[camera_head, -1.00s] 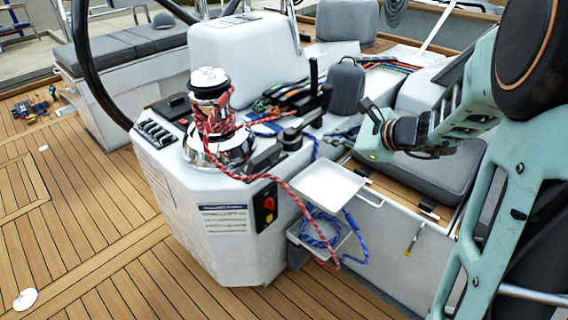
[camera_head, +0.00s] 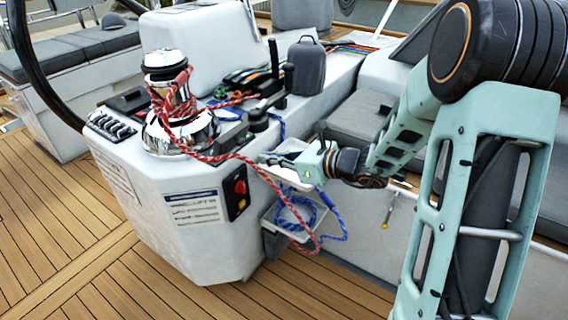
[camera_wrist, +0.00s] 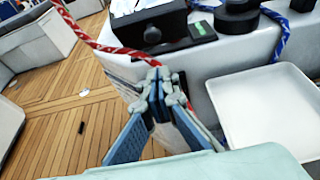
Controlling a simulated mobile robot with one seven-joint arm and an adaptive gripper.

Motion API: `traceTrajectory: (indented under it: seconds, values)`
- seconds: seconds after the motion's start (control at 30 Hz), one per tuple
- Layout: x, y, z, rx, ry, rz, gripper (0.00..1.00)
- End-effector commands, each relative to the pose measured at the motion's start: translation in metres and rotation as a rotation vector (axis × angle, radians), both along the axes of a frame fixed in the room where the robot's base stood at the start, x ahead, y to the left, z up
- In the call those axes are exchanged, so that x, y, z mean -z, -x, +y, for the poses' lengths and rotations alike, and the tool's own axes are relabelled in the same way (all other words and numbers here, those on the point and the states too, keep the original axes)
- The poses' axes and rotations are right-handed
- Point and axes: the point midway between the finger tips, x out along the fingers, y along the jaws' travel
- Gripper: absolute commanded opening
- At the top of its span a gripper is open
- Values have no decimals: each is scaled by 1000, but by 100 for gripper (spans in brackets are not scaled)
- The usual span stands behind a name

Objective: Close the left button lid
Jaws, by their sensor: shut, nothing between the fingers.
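My gripper (camera_head: 268,158) is shut and empty, low beside the right side of the white console, over the white tray. In the wrist view its fingertips (camera_wrist: 163,84) meet in front of the console's edge. Beyond them are a black box-like fitting with a knob (camera_wrist: 152,30) and, to its right, a round black fitting (camera_wrist: 237,18). In the head view a round black fitting (camera_head: 258,120) stands on the console right of the winch. I cannot tell for certain which part is the left button lid, or how far it stands open.
The chrome winch (camera_head: 180,125) carries a red rope (camera_head: 240,157) that hangs down past the console. The white tray (camera_wrist: 270,105) lies right of my fingers, with a blue rope (camera_head: 335,215) below. Teak floor (camera_head: 60,220) is clear at left.

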Motion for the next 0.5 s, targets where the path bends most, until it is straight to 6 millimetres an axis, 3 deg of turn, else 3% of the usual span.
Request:
traceTrajectory:
  seconds: [0.07, 0.2, 0.5]
  values:
    - [8, -9, 14, -4, 0, -1, 0]
    - [-3, -22, 29, -3, 2, -4, 0]
    - [-12, -32, 41, 0, 1, -2, 0]
